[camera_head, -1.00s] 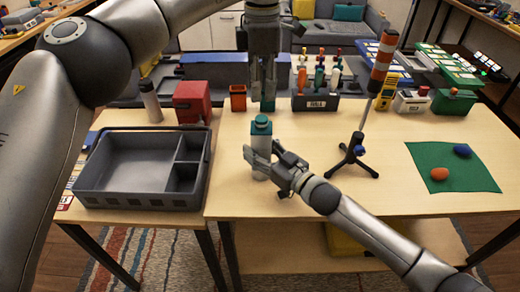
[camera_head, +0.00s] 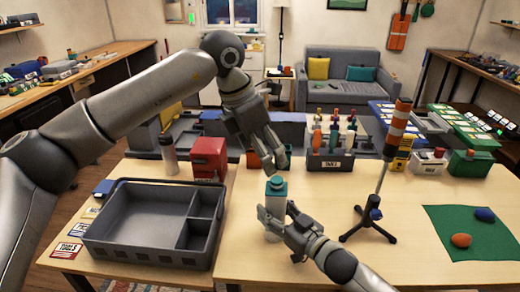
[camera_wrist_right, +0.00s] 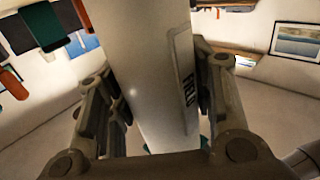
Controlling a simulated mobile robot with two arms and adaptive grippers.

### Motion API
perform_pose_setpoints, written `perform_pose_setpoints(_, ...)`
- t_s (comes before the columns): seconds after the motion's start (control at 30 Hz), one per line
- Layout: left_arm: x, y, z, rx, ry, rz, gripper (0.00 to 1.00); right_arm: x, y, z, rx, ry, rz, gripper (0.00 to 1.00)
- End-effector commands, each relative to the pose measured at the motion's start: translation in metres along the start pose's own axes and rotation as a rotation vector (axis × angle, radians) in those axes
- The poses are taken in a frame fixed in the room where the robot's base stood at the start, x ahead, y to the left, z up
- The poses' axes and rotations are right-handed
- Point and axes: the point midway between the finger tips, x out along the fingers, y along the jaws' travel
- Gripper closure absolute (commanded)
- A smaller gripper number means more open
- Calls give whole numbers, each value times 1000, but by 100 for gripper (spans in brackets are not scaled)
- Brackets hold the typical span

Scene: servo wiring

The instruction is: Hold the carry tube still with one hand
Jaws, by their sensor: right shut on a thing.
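The carry tube, a pale grey cylinder with a teal top (camera_head: 276,208), stands upright on the table, right of the grey tray. My right gripper (camera_head: 284,222) is shut on its body from the front right. In the right wrist view the pale tube (camera_wrist_right: 150,60) runs between the two fingers, with a dark-lettered label on its side. My left gripper (camera_head: 270,158) hangs slanted just above and behind the tube's top, apart from it. Something teal shows at its fingertips; whether they grip it is unclear.
The grey tray (camera_head: 112,240) with compartments lies left of the tube. A red box (camera_head: 209,158) stands behind it. A striped pole on a black tripod (camera_head: 368,222) stands to the right, beside a green mat (camera_head: 470,250). A rack of coloured tools (camera_head: 330,161) is behind.

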Motion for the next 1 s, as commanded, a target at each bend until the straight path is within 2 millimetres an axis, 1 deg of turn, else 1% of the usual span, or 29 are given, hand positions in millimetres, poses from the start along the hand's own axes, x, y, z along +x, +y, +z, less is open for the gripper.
perform_pose_setpoints(0.13, -6, 0, -4, -38, -38, 11, 15, 0, 0, 0, 1, 0, -1, 79)
perform_pose_setpoints(0.27, -1, 0, -4, -47, -47, 14, 15, 0, 0, 0, 1, 0, -1, 79)
perform_pose_setpoints(0.37, 11, 0, -4, -48, -46, 12, 15, 0, 0, 0, 1, 0, -1, 79)
perform_pose_setpoints(0.6, 57, 0, -2, -47, -45, 12, 15, 0, 0, 0, 0, 0, 0, 79)
perform_pose_setpoints(0.8, 91, 1, 0, -47, -46, 11, 15, 0, 0, 0, 0, 0, 0, 79)
perform_pose_setpoints(1.0, 108, 2, 1, -47, -46, 13, 15, 0, 0, 0, 0, 0, 0, 79)
